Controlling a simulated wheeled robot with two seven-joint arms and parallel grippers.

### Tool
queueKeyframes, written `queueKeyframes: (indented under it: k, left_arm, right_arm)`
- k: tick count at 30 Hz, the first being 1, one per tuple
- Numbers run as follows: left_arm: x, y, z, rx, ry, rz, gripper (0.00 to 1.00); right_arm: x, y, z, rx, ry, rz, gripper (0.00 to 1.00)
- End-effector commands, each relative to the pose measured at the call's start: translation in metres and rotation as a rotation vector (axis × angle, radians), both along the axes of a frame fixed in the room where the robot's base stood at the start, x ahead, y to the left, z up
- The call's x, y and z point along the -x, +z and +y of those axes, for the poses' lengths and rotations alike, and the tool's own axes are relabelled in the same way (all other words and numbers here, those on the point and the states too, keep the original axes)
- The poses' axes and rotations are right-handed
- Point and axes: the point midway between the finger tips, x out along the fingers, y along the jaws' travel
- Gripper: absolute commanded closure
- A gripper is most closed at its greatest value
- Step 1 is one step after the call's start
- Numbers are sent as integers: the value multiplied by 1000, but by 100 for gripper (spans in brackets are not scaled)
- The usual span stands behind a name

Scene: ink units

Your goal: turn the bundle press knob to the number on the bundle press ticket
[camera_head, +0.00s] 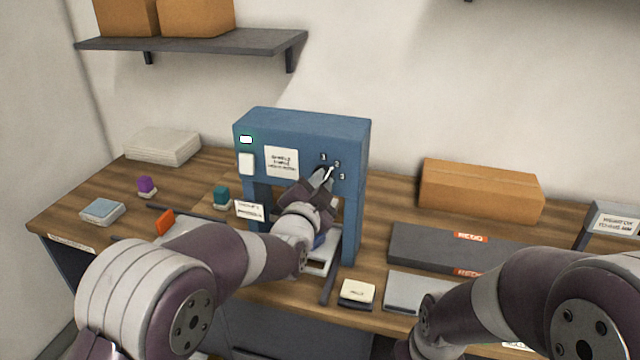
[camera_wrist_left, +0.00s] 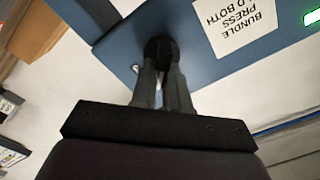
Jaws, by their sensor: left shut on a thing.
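The bundle press (camera_head: 302,125) is a blue frame-shaped machine on the bench. Its knob (camera_wrist_left: 160,49) is dark and round; in the head view my gripper mostly covers it. The numbers 1, 2 and 3 run around its upper right. A pale pointer mark seems to aim up and right, near 2, but I cannot be sure. My left gripper (camera_head: 323,181) is shut on the knob, and its two fingers (camera_wrist_left: 163,85) show against it in the wrist view. A cream note (camera_head: 357,292) lies before the press; its writing is unreadable. My right gripper is out of view.
A white printed label (camera_head: 281,162) and a lit green indicator (camera_head: 246,139) are on the press front. A small white card (camera_head: 250,209) stands by its left leg.

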Motion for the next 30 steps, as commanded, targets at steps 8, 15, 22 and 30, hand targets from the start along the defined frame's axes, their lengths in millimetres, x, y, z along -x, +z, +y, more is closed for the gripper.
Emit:
queueKeyframes:
  k: [8,15,22,30]
  left_arm:
    - [0,3,0,3,0,-5,60]
    - [3,1,1,2,0,-4,60]
    - [44,-1,16,3,-1,-5,60]
    - [104,1,39,3,-1,-6,60]
  right_arm:
    - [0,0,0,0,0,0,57]
    - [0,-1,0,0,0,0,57]
    - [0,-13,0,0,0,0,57]
    - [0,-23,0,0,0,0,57]
